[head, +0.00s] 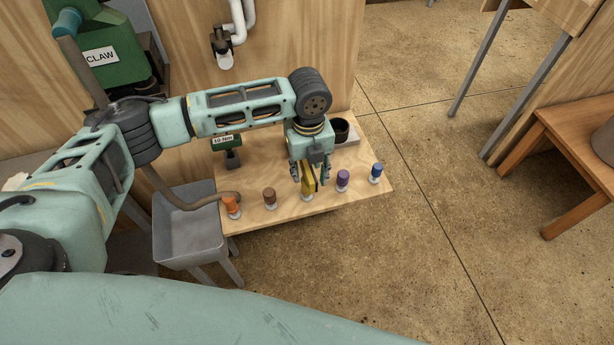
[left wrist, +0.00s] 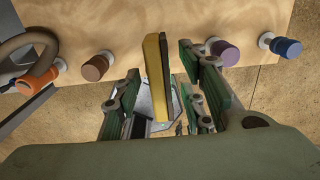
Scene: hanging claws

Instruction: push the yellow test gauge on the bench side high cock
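The yellow test gauge (head: 308,186) is a narrow yellow block with a dark strip. It stands between the fingers of my left gripper (head: 311,174), above the front edge of the wooden bench. In the left wrist view the gauge (left wrist: 154,75) runs lengthwise between the green finger pads of my left gripper (left wrist: 160,80), which close in on both sides near the tips. A white fitting (head: 307,198) shows just under the gauge in the head view; whether they touch is hard to tell. The cock behind the gauge is hidden in the wrist view. My right gripper is not in view.
Along the bench (head: 265,178) stand orange (head: 231,205), brown (head: 270,196), purple (head: 343,178) and blue (head: 376,170) capped fittings, close on both sides of my gripper. A dark cup (head: 340,131) stands behind.

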